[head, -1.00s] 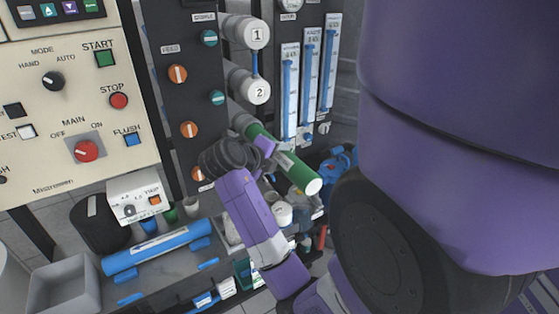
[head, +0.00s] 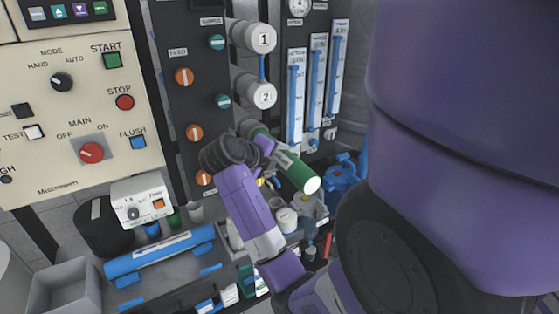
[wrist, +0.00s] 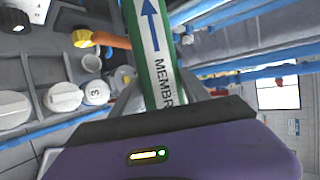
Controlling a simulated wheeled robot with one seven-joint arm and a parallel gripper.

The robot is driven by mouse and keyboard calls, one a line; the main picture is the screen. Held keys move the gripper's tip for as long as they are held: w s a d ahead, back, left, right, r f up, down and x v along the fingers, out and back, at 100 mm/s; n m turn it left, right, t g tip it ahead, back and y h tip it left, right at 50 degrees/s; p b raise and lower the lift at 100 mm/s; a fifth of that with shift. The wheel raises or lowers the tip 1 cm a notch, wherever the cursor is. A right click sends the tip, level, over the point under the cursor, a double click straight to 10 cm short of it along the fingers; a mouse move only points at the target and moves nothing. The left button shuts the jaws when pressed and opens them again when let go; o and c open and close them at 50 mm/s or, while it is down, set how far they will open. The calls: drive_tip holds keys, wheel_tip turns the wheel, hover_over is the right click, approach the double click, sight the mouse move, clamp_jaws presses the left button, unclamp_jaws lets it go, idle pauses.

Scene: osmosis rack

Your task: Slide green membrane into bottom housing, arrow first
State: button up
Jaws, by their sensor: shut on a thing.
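The green membrane (head: 302,175) is a long green tube with a white label band, tilted down toward the lower right in the head view. My gripper (head: 272,150) is shut around it, partway along. Its far end meets the mouth of the bottom housing (head: 246,126), below the housings numbered 1 and 2, and appears to be inside; my gripper and wrist partly cover this spot. In the wrist view the membrane (wrist: 155,60) shows a blue arrow pointing away from my gripper, toward the top of the picture, and the lettering "MEMBR".
Housing 1 (head: 260,40) and housing 2 (head: 262,95) sit just above. The dark valve panel (head: 190,105) is close on the left, and flow tubes (head: 315,90) stand on the right. A blue cylinder (head: 160,255) lies on the bench, and a blue pump (head: 343,175) is at right.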

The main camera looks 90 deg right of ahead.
drive_tip(key=shift+w+d+b, duration=0.75)
drive_tip(key=shift+d+b, duration=0.1)
drive_tip(key=shift+d, duration=0.45)
drive_tip(key=shift+w+d+b, duration=0.8)
drive_tip(key=shift+d, duration=0.45)
drive_tip(key=shift+w+d+b, duration=0.75)
drive_tip(key=shift+d+b, duration=0.1)
drive_tip(key=shift+d, duration=0.45)
drive_tip(key=shift+r, duration=0.1)
drive_tip(key=o, duration=1.6)
drive_tip(key=shift+a, duration=0.1)
drive_tip(key=shift+b+v, duration=0.65)
drive_tip(key=shift+v, duration=3.1)
